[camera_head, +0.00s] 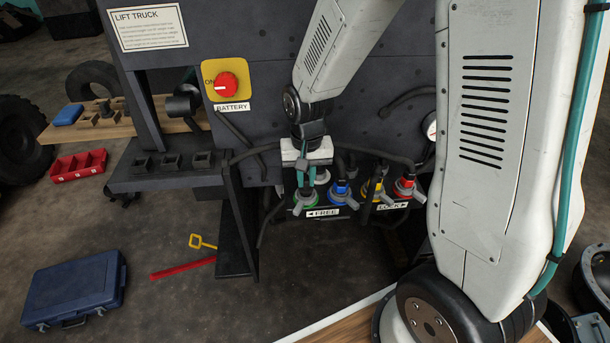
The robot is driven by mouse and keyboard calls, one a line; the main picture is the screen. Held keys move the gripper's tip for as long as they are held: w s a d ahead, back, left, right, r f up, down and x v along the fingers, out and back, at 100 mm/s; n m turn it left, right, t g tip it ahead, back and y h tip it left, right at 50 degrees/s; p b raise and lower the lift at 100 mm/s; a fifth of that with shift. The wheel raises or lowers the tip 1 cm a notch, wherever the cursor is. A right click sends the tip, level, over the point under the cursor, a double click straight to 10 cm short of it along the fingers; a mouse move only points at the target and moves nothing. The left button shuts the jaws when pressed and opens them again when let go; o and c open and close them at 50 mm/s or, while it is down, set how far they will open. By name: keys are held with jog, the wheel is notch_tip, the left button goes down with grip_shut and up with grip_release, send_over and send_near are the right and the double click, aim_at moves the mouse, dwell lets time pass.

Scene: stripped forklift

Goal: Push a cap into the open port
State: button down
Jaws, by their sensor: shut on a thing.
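My gripper (303,172) points down in front of the dark panel, just above the green-ringed fitting (306,198). It is shut on a small dark grey piece (302,164); I cannot tell for sure that this is a cap. Blue (340,188), yellow (375,187) and red (405,186) fittings with grey levers stand in a row to the right. A pale round end (322,176) shows just right of my gripper. My gripper partly hides the green fitting, and I cannot make out which port is open.
FREE (322,212) and LOCK (390,204) labels sit below the fittings. Dark hoses run beside my gripper. A red battery knob (225,86) is on the panel. A shelf with dark holders (172,162), a red bin (78,166) and a blue case (75,290) are at left.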

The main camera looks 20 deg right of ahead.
jog(key=shift+f, duration=0.45)
dwell(0.4)
jog(key=c, duration=1.3)
grip_release()
jog(key=shift+c, duration=0.2)
jog(key=shift+r, duration=0.1)
notch_tip(320, 180, up, 8)
jog(key=shift+f, duration=0.15)
jog(key=shift+s+d, duration=0.1)
jog(key=shift+s, duration=0.2)
jog(key=s+d+r+n, duration=0.1)
jog(key=s+r, duration=0.6)
jog(key=s, duration=0.3)
jog(key=s+d+r+n+t, duration=0.1)
jog(key=s+d+r+n, duration=0.1)
jog(key=s+r, duration=0.5)
jog(key=s, duration=0.4)
jog(key=shift+s+r+n, duration=0.15)
jog(key=shift+r+n, duration=0.15)
jog(key=shift+r, duration=0.1)
